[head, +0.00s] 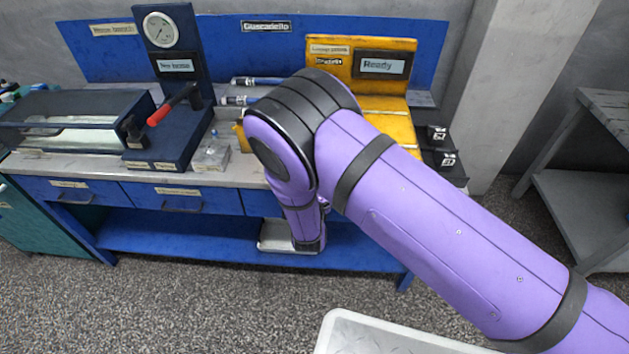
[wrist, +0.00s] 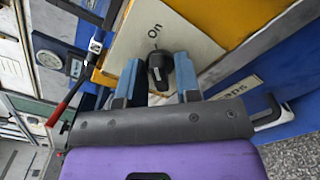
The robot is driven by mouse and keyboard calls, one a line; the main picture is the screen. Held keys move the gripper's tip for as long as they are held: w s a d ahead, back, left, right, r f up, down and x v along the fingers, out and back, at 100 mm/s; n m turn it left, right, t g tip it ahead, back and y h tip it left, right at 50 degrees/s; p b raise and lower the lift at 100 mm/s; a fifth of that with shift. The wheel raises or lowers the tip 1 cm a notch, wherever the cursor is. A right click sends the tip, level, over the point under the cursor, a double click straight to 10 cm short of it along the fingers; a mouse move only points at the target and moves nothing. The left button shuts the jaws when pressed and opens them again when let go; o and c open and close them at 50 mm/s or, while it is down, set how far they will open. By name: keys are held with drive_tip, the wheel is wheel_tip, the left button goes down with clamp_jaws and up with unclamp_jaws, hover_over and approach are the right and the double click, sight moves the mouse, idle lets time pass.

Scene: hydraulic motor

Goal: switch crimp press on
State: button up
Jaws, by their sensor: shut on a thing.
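The yellow crimp press (head: 385,47) stands on the bench, and its small screen (head: 382,66) reads "Ready". In the wrist view its yellow edge (wrist: 190,12) borders a pale side panel (wrist: 125,45) marked "On". A black rotary switch knob (wrist: 160,72) sits on this panel, just below the "On" mark. My gripper (wrist: 158,82) has its two blue-grey fingers on either side of the knob and is shut on it. In the head view my purple arm covers part of the press and hides the gripper and the knob.
A dark blue press with a round gauge (head: 160,30) and red-handled lever (head: 173,104) stands left of the yellow press. Black blocks (head: 437,134) sit at the bench's right end. A grey rack (head: 590,200) stands far right.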

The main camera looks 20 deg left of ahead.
drive_tip(key=shift+f, duration=0.1)
drive_tip(key=o, duration=0.6)
drive_tip(key=v, duration=1.1)
drive_tip(key=shift+w+a, duration=0.1)
